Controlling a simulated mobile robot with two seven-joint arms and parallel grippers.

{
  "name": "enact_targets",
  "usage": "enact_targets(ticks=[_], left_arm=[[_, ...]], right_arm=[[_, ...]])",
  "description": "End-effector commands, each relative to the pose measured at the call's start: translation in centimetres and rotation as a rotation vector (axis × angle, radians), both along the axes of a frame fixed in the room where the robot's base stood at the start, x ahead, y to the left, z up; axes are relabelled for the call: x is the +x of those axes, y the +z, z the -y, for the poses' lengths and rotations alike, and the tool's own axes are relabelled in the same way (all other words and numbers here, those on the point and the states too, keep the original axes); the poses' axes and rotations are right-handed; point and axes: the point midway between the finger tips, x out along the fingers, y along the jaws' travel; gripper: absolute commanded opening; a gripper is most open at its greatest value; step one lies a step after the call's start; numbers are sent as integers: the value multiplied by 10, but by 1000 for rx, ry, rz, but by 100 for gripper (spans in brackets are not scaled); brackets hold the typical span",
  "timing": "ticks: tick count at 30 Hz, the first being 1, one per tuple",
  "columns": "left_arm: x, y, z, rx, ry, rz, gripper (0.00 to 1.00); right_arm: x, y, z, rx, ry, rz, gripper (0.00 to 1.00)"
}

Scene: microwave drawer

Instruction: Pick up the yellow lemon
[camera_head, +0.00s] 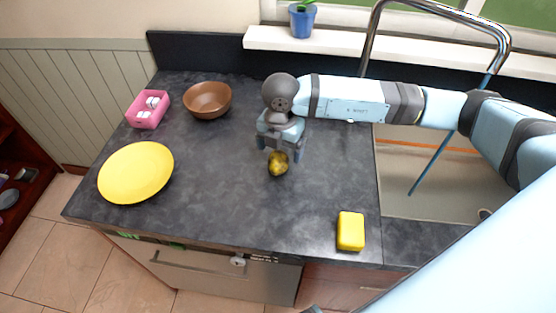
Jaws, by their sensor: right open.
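The yellow lemon (278,168) lies on the dark countertop, near its middle. My right gripper (279,155) comes in from the right and points down at the lemon. It is open, with its fingers just above and around the far part of the lemon. The lemon's upper part is partly hidden or shaded by the gripper. I cannot tell whether the fingers touch it. My left gripper is not in view.
A yellow plate (136,173), a pink box (146,120) with white items and a brown bowl (207,100) stand to the left. A yellow block (351,231) lies near the front right edge. A sink (425,185) with a tall faucet (372,35) is at right.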

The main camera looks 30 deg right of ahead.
Motion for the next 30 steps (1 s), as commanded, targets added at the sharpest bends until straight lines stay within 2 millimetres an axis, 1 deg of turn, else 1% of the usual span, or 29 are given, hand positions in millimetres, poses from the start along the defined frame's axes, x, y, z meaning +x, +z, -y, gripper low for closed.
enact_targets(ticks=[4, 9, 12, 15, 20, 21, 23, 24, 26, 27, 28, 30], left_arm=[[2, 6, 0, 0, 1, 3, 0], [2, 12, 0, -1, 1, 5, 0], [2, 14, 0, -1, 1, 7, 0], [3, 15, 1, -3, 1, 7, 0], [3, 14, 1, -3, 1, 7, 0], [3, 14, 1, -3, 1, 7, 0], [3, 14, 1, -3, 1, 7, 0], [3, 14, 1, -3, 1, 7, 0], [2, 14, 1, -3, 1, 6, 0], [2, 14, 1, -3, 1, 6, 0], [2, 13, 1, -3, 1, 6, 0], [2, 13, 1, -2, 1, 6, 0]], right_arm=[[2, -12, -2, 1, -1, -2, 88], [4, -39, -4, 0, -1, -4, 88], [5, -49, -3, 0, -1, -1, 88], [5, -53, -4, 1, 0, 1, 88], [5, -53, -4, 1, 0, 1, 88], [5, -53, -4, 1, 0, 1, 83], [5, -53, -4, 1, 0, 0, 70], [5, -53, -4, 1, 0, 0, 60], [5, -53, -4, 1, 0, 0, 47], [5, -53, -4, 1, 0, 0, 38], [5, -53, -4, 1, 0, 0, 32], [5, -53, -4, 1, 0, 0, 32]])
